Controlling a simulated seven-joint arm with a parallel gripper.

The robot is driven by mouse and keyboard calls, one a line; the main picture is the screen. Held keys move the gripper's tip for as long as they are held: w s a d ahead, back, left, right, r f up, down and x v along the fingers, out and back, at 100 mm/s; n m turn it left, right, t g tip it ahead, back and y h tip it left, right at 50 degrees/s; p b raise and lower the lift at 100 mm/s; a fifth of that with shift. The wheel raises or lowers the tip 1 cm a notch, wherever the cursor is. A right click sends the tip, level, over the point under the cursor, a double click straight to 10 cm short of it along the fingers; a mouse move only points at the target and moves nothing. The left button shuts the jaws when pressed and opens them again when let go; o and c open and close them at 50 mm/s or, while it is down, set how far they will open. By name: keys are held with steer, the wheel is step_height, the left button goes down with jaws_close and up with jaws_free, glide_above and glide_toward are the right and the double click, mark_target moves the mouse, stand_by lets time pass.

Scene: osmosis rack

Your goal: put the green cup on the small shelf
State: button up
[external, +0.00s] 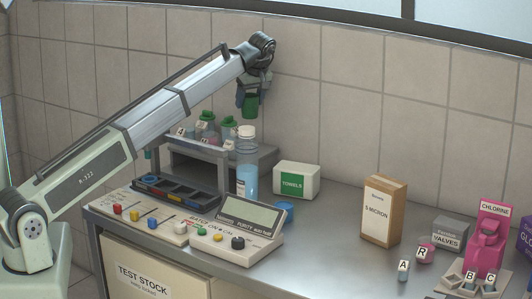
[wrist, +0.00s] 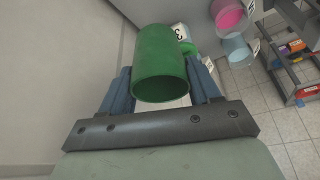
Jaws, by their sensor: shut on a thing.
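The green cup (external: 250,106) is held up in the air above the grey rack. My gripper (external: 250,92) is shut on it, with the arm reaching in from the left. In the wrist view the cup (wrist: 160,62) sits between the two blue fingers of my gripper (wrist: 160,80), its open mouth facing the camera. A small grey shelf (external: 192,147) forms the top of the rack, with several labelled vessels on it; some show green tops. I cannot tell how much bare room its top has.
A clear bottle with blue liquid (external: 247,180) stands right of the rack. A towels box (external: 297,180), a blue cup (external: 284,211) and a brown carton (external: 384,208) stand farther right. A control panel (external: 236,232) sits in front. The wrist view shows a pink-filled vessel (wrist: 228,14).

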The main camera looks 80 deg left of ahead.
mark_target(254, 113)
steer(key=shift+f+n, duration=0.15)
steer(key=shift+n, duration=0.15)
steer(key=shift+f, duration=0.4)
step_height(254, 113, down, 9)
steer(key=shift+f, duration=0.1)
steer(key=o, duration=1)
steer(key=v, duration=1.2)
steer(key=shift+w+a, duration=0.15)
steer(key=shift+w, duration=0.05)
